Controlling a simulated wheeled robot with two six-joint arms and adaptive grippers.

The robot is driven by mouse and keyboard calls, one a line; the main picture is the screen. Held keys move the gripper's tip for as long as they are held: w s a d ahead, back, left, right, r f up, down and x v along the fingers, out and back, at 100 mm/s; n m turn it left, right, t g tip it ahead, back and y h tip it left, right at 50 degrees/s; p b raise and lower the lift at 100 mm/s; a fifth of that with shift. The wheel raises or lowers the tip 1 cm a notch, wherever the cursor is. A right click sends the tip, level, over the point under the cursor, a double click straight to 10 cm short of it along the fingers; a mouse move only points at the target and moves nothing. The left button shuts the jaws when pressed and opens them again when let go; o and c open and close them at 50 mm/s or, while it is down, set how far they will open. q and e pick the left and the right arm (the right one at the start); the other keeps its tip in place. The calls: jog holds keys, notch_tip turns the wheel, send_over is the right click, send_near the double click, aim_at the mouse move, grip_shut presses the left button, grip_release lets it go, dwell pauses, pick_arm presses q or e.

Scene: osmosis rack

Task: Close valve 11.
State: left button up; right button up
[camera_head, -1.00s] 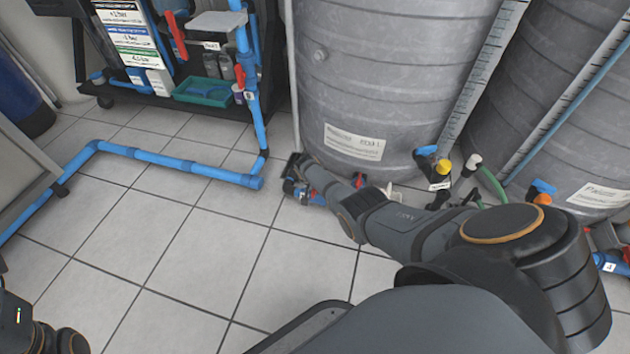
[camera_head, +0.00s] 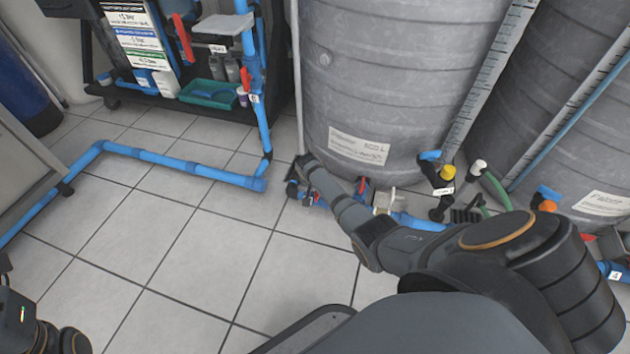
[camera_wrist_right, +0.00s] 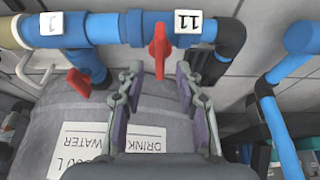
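Valve 11 has a red handle (camera_wrist_right: 159,47) on a blue pipe, beside a white label reading 11 (camera_wrist_right: 187,22) in the right wrist view. The handle points across the pipe in that picture, toward my gripper. My right gripper (camera_wrist_right: 159,84) is open, its two fingers apart on either side of the handle's line. The handle's lower end lies near the fingertips; contact cannot be told. In the head view my right gripper (camera_head: 304,172) is at the low pipework by the grey tank, mostly hiding valve 11. My left gripper's fingers are not in view; only part of that arm shows at lower left.
Another red handle (camera_wrist_right: 78,82) sits left of valve 11 in the wrist view. The grey tank (camera_head: 395,85) stands close behind the pipework. A blue floor pipe (camera_head: 185,167) runs at left. Tiled floor (camera_head: 190,260) in front is clear.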

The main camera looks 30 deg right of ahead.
jog(key=v, duration=0.8)
